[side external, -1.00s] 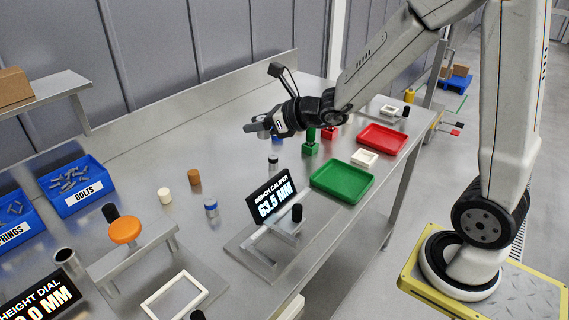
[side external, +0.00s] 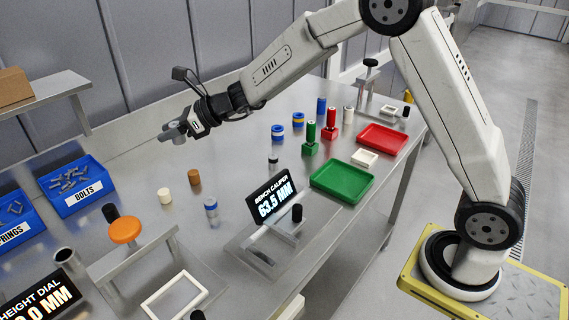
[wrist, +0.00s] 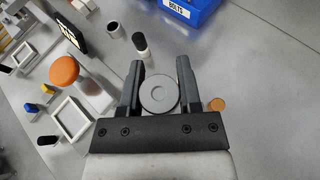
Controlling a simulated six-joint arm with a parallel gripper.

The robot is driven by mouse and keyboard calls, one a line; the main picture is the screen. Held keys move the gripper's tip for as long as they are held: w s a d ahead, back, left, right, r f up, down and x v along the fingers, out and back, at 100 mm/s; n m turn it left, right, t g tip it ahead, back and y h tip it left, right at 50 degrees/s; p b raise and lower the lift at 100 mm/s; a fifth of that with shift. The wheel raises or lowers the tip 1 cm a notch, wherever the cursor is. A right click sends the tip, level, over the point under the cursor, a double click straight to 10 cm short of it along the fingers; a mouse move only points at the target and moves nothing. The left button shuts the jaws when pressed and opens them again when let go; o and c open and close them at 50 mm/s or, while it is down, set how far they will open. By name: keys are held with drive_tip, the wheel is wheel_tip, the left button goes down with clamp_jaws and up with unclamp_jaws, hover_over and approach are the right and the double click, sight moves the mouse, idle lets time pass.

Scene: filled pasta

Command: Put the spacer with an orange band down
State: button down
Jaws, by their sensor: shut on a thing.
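My gripper (side external: 172,132) is above the back part of the bench, left of the middle. In the wrist view its two dark fingers (wrist: 158,82) are shut on a round grey spacer (wrist: 158,78) with a hole in its middle, seen end-on. In the side view the held spacer (side external: 179,139) is a small grey shape at the fingertips, clear of the bench top. No orange band can be made out on it from these angles.
The bolts bin (side external: 75,187), orange-topped height dial (side external: 125,230), bench caliper (side external: 271,199), green tray (side external: 342,182) and red tray (side external: 383,139) surround open bench.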

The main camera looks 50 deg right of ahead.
drive_tip(key=w+a+f+n+g+y, duration=0.1)
drive_tip(key=w+a+f+n+g, duration=0.1)
drive_tip(key=a, duration=0.4)
drive_tip(key=w+a+f+n+g+y, duration=0.2)
drive_tip(key=a+f, duration=0.1)
drive_tip(key=a, duration=0.3)
drive_tip(key=n+g, duration=0.3)
hover_over(108, 243)
drive_tip(key=s, duration=0.3)
drive_tip(key=shift+y, duration=0.4)
drive_tip(key=f, duration=0.5)
drive_tip(key=shift+s+a+f, duration=0.15)
drive_tip(key=shift+a, duration=0.15)
drive_tip(key=shift+f, duration=0.1)
drive_tip(key=shift+f, duration=4.9)
drive_tip(key=shift+f, duration=0.1)
drive_tip(key=c, duration=0.6)
unclamp_jaws()
drive_tip(key=shift+v, duration=6.1)
